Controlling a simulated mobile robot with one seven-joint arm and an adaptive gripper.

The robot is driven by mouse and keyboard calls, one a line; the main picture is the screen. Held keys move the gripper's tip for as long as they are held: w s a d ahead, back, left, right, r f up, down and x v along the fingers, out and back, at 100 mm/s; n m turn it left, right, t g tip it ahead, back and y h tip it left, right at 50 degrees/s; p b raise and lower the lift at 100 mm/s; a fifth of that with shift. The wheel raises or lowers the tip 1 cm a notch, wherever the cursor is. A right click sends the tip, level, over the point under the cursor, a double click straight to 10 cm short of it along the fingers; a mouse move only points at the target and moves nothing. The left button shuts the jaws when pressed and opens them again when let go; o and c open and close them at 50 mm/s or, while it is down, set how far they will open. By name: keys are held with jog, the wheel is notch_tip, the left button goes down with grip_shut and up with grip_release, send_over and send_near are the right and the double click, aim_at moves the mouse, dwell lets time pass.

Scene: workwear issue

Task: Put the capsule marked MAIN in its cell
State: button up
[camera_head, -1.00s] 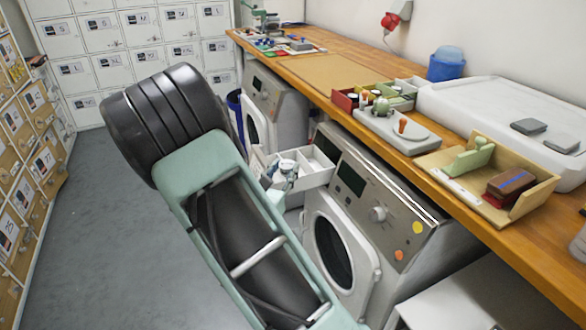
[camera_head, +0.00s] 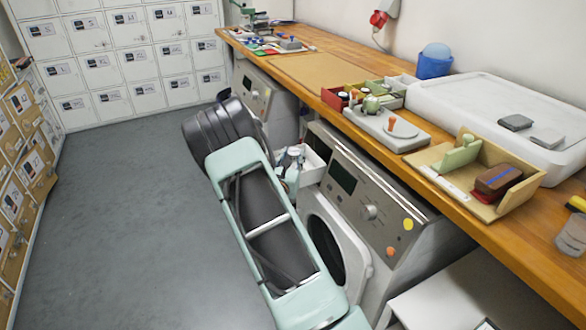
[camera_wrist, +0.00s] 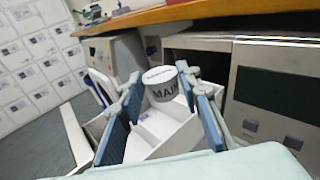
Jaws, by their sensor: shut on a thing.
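My gripper (camera_wrist: 168,98) is shut on the white capsule marked MAIN (camera_wrist: 162,86), held between its blue-padded fingers. The capsule's lid and dark lettering face the wrist camera. An open white drawer (camera_wrist: 150,150) with divided cells shows beyond and below the capsule in the wrist view; the capsule appears above it, and the gap between them is hard to judge. In the head view, my gripper (camera_head: 289,164) is beside the pulled-out drawer (camera_head: 313,168) of the nearer washing machine, and my arm hides part of both.
The wooden counter (camera_head: 452,205) runs above the machines. It carries small trays, a white balance (camera_head: 385,130), a wooden stand (camera_head: 520,200) and a large white lid (camera_head: 490,110). A second machine (camera_head: 262,95) stands farther back. Grey floor (camera_head: 110,220) is free at left, before lockers.

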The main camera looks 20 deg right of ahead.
jog(key=shift+w+d+f, duration=0.35)
jog(key=shift+w+f, duration=0.25)
jog(key=shift+f, duration=0.25)
notch_tip(320, 180, down, 3)
jog(key=shift+w+d+f+b, duration=0.1)
jog(key=shift+w+f+b, duration=0.1)
jog(key=shift+b, duration=0.15)
jog(key=shift+s, duration=0.1)
jog(key=shift+f+b, duration=0.55)
jog(key=shift+f, duration=0.05)
jog(key=o, duration=1.1)
jog(key=shift+c, duration=0.2)
jog(key=shift+r, duration=0.15)
